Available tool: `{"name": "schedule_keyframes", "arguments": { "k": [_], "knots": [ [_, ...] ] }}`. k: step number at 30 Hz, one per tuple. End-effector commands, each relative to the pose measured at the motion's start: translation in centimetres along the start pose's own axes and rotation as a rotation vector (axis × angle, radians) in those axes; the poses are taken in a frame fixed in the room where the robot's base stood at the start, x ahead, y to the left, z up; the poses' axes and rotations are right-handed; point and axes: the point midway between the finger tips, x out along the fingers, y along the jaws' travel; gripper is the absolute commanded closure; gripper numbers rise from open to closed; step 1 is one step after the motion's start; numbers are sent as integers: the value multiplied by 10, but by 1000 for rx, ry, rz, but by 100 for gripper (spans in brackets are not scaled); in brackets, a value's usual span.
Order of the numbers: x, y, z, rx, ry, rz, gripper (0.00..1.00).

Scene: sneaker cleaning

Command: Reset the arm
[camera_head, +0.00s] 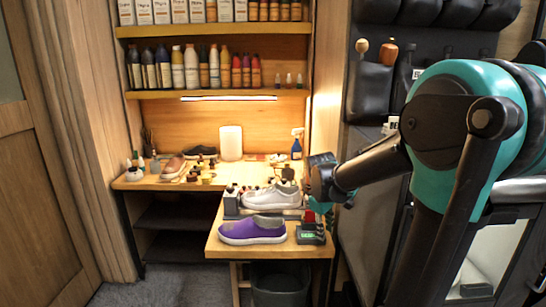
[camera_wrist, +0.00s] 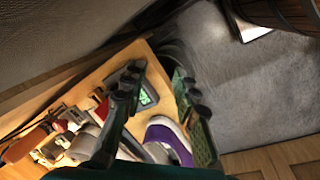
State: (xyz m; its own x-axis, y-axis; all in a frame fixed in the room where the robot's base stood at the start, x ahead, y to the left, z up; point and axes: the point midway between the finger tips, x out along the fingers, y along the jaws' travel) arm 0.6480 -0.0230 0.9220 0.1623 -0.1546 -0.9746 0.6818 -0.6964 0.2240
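My arm reaches in from the right in the head view, and my gripper (camera_head: 322,212) hangs above the right side of the front table. In the wrist view its two fingers stand apart with nothing between them (camera_wrist: 156,75). A purple sneaker with a white sole (camera_head: 252,232) lies on the front table, left of my gripper; part of it shows in the wrist view (camera_wrist: 168,138). A white sneaker (camera_head: 271,198) rests on a raised stand behind it. A small device with a green display (camera_head: 311,235) sits at the table's right, below my gripper; the wrist view shows it too (camera_wrist: 147,93).
The wooden front table (camera_head: 222,250) has a dark bin (camera_head: 280,285) under it. The back counter holds shoes, small bottles, a white cylinder (camera_head: 231,143) and a blue spray bottle (camera_head: 296,146). Shelves of bottles stand above. A panel with hanging tools (camera_head: 372,85) is at right.

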Motion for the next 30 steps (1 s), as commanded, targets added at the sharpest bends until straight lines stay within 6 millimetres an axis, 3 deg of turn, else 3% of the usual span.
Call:
{"name": "schedule_keyframes", "arguments": {
  "k": [1,6,12,18,30],
  "knots": [
    [7,-12,18,77,24,-2,71],
    [30,-50,64,359,116,-17,71],
    [54,-93,107,644,207,-45,71],
    [66,-114,125,787,251,-66,71],
    [67,-116,126,804,257,-69,71]
  ]
}}
